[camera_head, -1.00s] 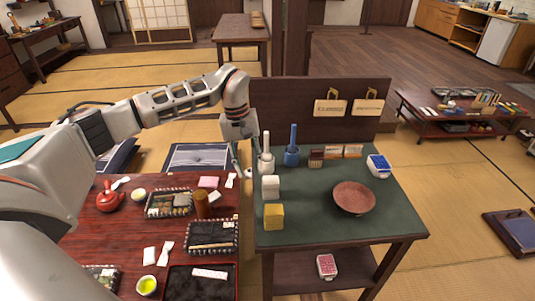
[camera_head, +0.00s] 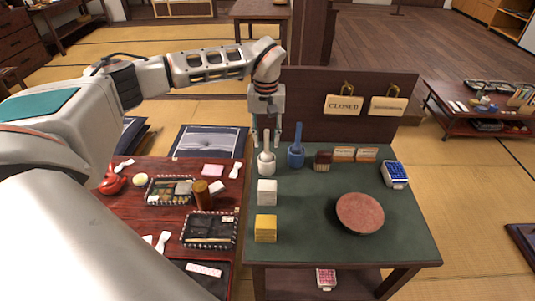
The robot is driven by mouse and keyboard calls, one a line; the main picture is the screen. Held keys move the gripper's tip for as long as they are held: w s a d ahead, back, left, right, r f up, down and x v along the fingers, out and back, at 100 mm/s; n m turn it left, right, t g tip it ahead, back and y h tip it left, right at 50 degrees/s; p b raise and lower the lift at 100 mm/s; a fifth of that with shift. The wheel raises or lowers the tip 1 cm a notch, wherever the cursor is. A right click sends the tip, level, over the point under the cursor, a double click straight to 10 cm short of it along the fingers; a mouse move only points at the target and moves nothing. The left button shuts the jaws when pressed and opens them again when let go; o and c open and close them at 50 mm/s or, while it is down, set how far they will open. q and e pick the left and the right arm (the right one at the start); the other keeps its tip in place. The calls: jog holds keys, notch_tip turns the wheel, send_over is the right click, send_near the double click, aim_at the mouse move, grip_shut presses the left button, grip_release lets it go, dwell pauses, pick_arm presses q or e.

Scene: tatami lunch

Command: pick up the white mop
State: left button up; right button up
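The white mop (camera_head: 266,145) stands upright in a white holder (camera_head: 266,165) at the left back of the green-topped table. My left gripper (camera_head: 266,143) points down directly above the holder. Its two fingers are spread, one on each side of the mop's handle, with gaps showing. The gripper hides the upper part of the handle. My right gripper is not in view.
A blue mop in a blue holder (camera_head: 296,157) stands close to the right. White (camera_head: 267,193) and yellow (camera_head: 265,229) blocks stand in front. A brown brush (camera_head: 322,161), a reddish round dish (camera_head: 360,214) and hanging signs (camera_head: 343,105) are further right.

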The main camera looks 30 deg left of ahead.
aim_at(267, 159)
pick_arm(q)
notch_tip(267, 159, down, 5)
jog(key=shift+w+f, duration=0.1)
dwell(0.3)
grip_shut()
